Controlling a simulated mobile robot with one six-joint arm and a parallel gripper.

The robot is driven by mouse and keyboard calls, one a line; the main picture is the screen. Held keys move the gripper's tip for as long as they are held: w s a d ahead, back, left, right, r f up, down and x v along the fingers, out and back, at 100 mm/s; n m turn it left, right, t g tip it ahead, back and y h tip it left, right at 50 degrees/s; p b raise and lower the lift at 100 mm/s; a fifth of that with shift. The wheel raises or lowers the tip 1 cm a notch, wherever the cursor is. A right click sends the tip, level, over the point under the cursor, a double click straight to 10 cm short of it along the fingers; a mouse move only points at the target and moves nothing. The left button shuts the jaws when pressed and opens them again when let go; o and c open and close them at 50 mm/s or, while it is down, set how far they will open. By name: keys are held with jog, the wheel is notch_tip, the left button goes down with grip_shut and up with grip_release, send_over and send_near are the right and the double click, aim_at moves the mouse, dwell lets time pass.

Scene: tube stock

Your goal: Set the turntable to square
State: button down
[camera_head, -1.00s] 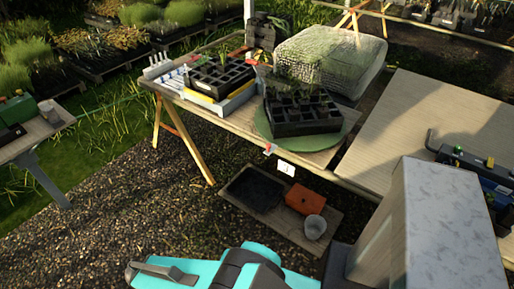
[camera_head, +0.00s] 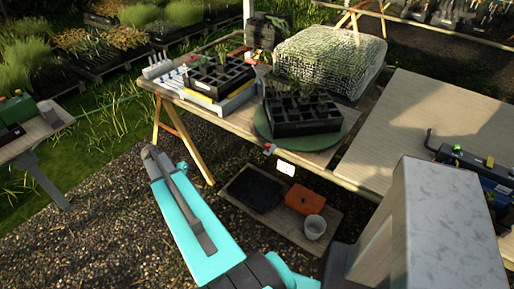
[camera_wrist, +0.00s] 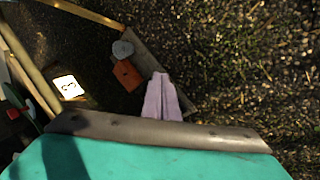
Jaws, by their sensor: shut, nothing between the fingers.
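The turntable (camera_head: 335,140) is a round green disc at the bench's front edge in the head view. A black cell tray (camera_head: 308,128) with seedlings sits on it. The tray's front side runs at an angle to the bench edge, so it sits askew. A small red part (camera_head: 269,149) shows at the disc's front rim, and a red part also shows in the wrist view (camera_wrist: 13,113). My gripper (camera_wrist: 162,76) shows as pale, closed fingers in the wrist view, apart from the turntable and empty. I cannot make out its fingertips in the head view.
A white card (camera_head: 286,168) hangs below the bench edge; its dark mark shows in the wrist view (camera_wrist: 68,87). An orange box (camera_head: 304,199), a grey pot (camera_head: 315,227) and a black tray (camera_head: 254,188) lie on a low board. Another cell tray (camera_head: 222,74) stands left of the turntable.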

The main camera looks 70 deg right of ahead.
jog(key=s+d+r+m, duration=0.4)
jog(key=s+d+r, duration=0.1)
jog(key=d+r, duration=0.4)
jog(key=s+d+r+m+g, duration=0.1)
jog(key=s+d+r+m, duration=0.3)
jog(key=d+r, duration=0.5)
jog(key=s+d, duration=0.1)
jog(key=d, duration=0.3)
jog(key=shift+s+d+m+g+h, duration=0.2)
jog(key=shift+m+g+h, duration=0.1)
jog(key=shift+h, duration=0.1)
jog(key=s+d+f+p, duration=0.1)
jog(key=s+f+p, duration=0.4)
jog(key=s+f, duration=0.3)
jog(key=shift+s, duration=0.65)
jog(key=shift+d, duration=0.1)
jog(key=shift+s, duration=0.2)
